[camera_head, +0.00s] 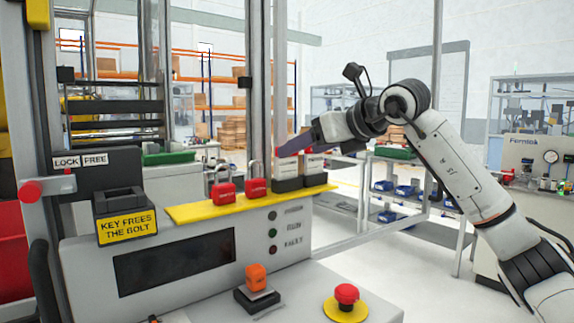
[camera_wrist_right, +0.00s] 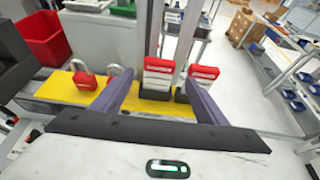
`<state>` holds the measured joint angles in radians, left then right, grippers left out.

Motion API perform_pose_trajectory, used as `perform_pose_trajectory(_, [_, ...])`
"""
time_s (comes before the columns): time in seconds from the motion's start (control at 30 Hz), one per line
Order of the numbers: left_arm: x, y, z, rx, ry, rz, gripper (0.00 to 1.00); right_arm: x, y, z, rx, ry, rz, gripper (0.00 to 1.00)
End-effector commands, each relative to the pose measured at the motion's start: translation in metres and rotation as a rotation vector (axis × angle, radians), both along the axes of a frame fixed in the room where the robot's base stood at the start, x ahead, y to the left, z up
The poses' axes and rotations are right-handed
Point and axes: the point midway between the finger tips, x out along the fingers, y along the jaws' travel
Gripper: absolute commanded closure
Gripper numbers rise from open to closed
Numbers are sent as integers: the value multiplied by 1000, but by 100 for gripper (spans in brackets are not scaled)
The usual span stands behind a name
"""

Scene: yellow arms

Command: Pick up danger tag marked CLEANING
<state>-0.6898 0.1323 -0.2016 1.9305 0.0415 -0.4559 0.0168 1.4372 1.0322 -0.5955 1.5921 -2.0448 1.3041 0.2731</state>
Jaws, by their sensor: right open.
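Two upright tags stand in dark holders on the yellow shelf (camera_head: 190,212). The left tag (camera_head: 287,166) is partly covered by my right gripper, and the right tag (camera_head: 313,164) is beside it. In the wrist view both are red and white: the left tag (camera_wrist_right: 158,74) and the right tag (camera_wrist_right: 203,73). Their print is too small to read, so I cannot tell which says CLEANING. My right gripper (camera_head: 285,152) is open at the tags. In the wrist view, the left tag appears between the spread fingers of this gripper (camera_wrist_right: 158,82); contact is unclear. My left gripper is not in view.
Two red padlocks (camera_head: 222,191) (camera_head: 255,187) stand on the shelf left of the tags. A metal post (camera_head: 258,90) rises close behind. Below are a red emergency button (camera_head: 346,293) and an orange switch (camera_head: 256,277). A box reads KEY FREES THE BOLT (camera_head: 127,226).

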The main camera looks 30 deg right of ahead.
Motion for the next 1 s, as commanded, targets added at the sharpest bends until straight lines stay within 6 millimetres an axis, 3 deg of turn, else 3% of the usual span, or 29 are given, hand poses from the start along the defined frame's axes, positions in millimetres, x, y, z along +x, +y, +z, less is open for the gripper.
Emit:
perform_pose_trajectory(0.23, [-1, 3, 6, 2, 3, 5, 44, 33, 5, -15, 3, 3, 3, 33])
perform_pose_trajectory(0.53, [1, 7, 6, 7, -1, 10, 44, 38, 5, -18, 1, 1, 2, 33])
perform_pose_trajectory(0.8, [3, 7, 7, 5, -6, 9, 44, 38, 5, -18, 1, 1, 2, 76])
perform_pose_trajectory(1.0, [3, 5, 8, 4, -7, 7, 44, 38, 5, -17, 1, 0, 2, 77])
